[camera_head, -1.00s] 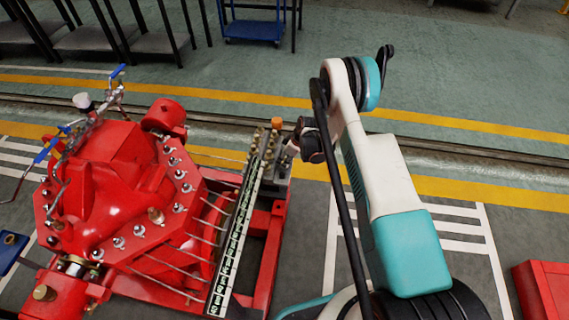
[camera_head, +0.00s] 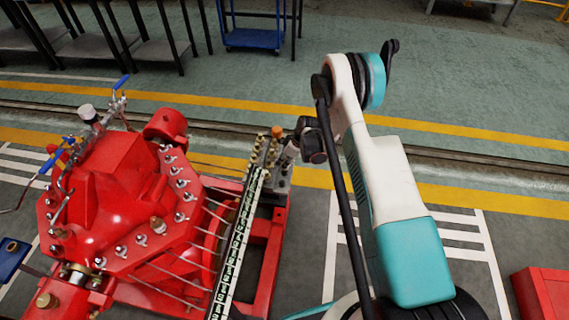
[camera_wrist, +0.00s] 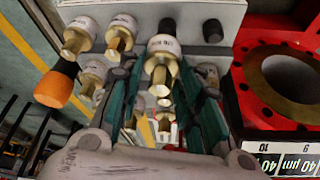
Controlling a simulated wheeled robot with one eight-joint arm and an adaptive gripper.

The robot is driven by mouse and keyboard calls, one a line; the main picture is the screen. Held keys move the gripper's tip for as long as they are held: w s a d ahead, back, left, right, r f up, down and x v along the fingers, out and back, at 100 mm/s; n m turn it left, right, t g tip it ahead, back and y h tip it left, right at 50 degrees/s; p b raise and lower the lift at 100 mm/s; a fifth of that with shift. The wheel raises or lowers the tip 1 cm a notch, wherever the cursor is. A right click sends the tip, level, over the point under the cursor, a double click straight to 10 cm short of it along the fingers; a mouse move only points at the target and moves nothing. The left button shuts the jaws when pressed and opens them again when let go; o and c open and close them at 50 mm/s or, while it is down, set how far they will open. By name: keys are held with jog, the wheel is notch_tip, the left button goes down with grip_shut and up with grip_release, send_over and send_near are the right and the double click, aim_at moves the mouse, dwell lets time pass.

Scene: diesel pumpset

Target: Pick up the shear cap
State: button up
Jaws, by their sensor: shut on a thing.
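In the wrist view, a brass piece with a white lettered collar (camera_wrist: 163,48) sits between my fingers; I take it to be the shear cap. My gripper (camera_wrist: 172,70) has its teal fingers shut on it. Similar white-and-brass pieces stand close by, to its left (camera_wrist: 121,33) and at the upper left (camera_wrist: 79,36). In the head view my gripper (camera_head: 291,152) is at the right end of the grey block (camera_head: 278,180). The held piece is too small to make out there, and I cannot tell whether it is clear of the block.
An orange-capped piece (camera_wrist: 57,85) stands on the left in the wrist view. A red flange with a round hole (camera_wrist: 285,85) and a scale strip (camera_wrist: 290,158) are on the right. The red pump (camera_head: 120,195) fills the left of the head view.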

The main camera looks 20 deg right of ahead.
notch_tip(320, 180, up, 15)
jog(key=p, duration=0.4)
jog(key=shift+r+p, duration=0.2)
jog(key=shift+p, duration=0.1)
jog(key=s+r+m+t+h, duration=0.1)
jog(key=s+r+m+h, duration=0.2)
jog(key=s+r+m, duration=0.7)
jog(key=s+r, duration=0.6)
jog(key=s, duration=0.4)
jog(key=shift+s+r+t+h, duration=0.2)
jog(key=shift+t+h, duration=0.1)
jog(key=shift+t, duration=0.1)
jog(key=shift+w+d, duration=0.1)
jog(key=shift+w, duration=0.05)
jog(key=w+f+n+b, duration=0.1)
jog(key=w+f+n, duration=0.1)
jog(key=w+f, duration=0.4)
jog(key=w+f+n+y+b, duration=0.1)
jog(key=w+f+b, duration=0.1)
jog(key=w+f, duration=0.5)
jog(key=w+f+n+y+b, duration=0.1)
jog(key=w+f, duration=0.5)
jog(key=f, duration=0.7)
jog(key=shift+w+f+n+g+b, duration=0.2)
jog(key=shift+w+n+g+b, duration=0.2)
jog(key=shift+n+b, duration=0.35)
jog(key=shift+w+f+n, duration=0.15)
jog(key=shift+f+n, duration=0.1)
jog(key=shift+f, duration=0.35)
jog(key=shift+b, duration=0.35)
